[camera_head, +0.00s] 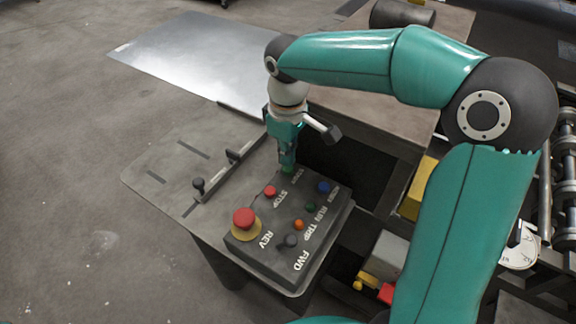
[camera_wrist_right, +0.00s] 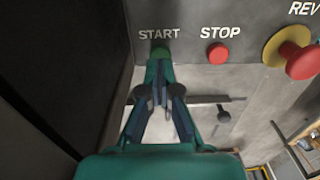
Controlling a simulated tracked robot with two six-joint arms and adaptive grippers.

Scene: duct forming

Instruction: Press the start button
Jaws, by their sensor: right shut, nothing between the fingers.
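The control box (camera_head: 270,242) stands on the metal table, with buttons marked in white letters. The green start button (camera_wrist_right: 160,50) is under the START label in the right wrist view, mostly hidden by my fingertips. My right gripper (camera_head: 288,168) is shut and empty, pointing down with its tips at the start button. The right gripper also shows in the right wrist view (camera_wrist_right: 160,62). The tips seem to touch the button, but I cannot tell whether it is pressed in. My left gripper is not in view.
Beside it are the red stop button (camera_head: 270,191), a red emergency knob (camera_head: 244,218) on a yellow base, and blue, green and orange lamps. A shiny metal sheet (camera_head: 190,55) lies behind. Small levers (camera_head: 198,184) stand on the table at left.

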